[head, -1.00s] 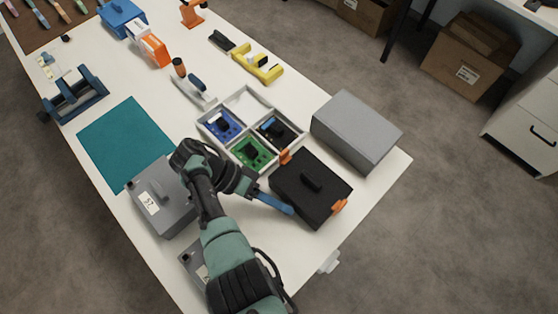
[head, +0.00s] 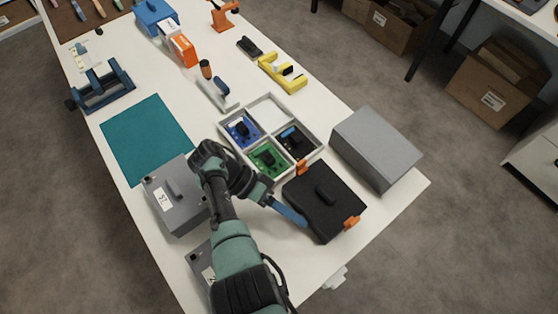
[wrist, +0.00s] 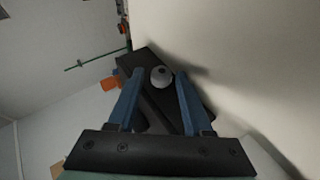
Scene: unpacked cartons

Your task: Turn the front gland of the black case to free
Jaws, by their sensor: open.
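The black case (head: 338,212) lies on the white table near its right edge, with a dark handle on top and orange latches (head: 351,222) at its ends. My gripper (head: 289,212) is low beside the case's near-left side in the head view, its blue finger pointing at it. In the wrist view my gripper (wrist: 160,72) is open, with its two blue fingers apart. A round grey gland (wrist: 161,77) on the black case (wrist: 158,101) shows between the fingertips, with small gaps on both sides. The gland is hidden in the head view; its turn position cannot be told.
A grey box (head: 377,147) stands behind the case. A white divided tray (head: 268,108) with circuit boards sits to its left. A grey case (head: 177,205) labelled 57 stands left of my arm. A teal mat (head: 146,139) lies flat and clear farther left.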

